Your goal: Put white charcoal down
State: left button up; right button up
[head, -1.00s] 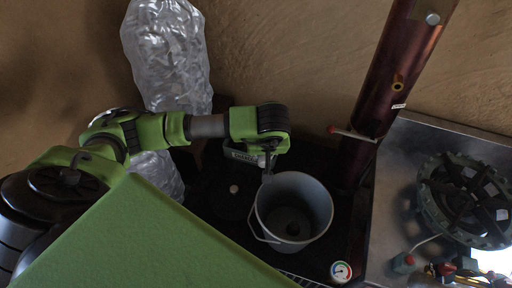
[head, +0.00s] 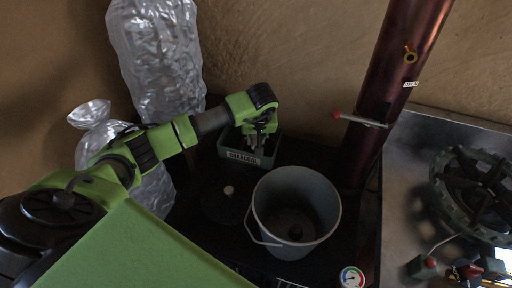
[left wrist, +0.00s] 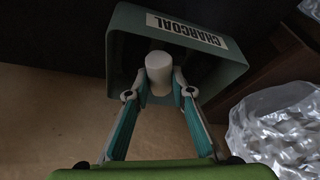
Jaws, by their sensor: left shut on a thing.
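The white charcoal (left wrist: 159,74) is a pale, short cylinder in the left wrist view. My left gripper (left wrist: 160,94) is shut on it, with one finger on each side. In the head view my left gripper (head: 258,136) points down at the green-grey box labelled CHARCOAL (head: 233,156). The box also shows in the left wrist view (left wrist: 222,75), its walls around the charcoal's end of the view. I cannot tell whether the charcoal touches the box's bottom. In the head view the gripper mostly hides the charcoal. My right gripper is not in view.
A grey bucket (head: 325,210) with a wire handle stands just in front of the box. A round lid with a pale knob (head: 228,190) lies left of it. A dark red pipe (head: 403,75) rises to the right, beside a gas burner (head: 480,190). Clear plastic bags (head: 160,60) stand behind my arm.

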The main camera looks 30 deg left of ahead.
pick_arm(q)
jog(key=shift+s+f+b, duration=0.1)
jog(key=shift+f+b, duration=0.4)
jog(key=shift+f, duration=0.95)
jog(key=o, duration=0.8)
jog(key=shift+r+p, duration=0.25)
jog(key=shift+p, duration=0.05)
jog(key=v, duration=1.2)
jog(key=shift+b, duration=0.35)
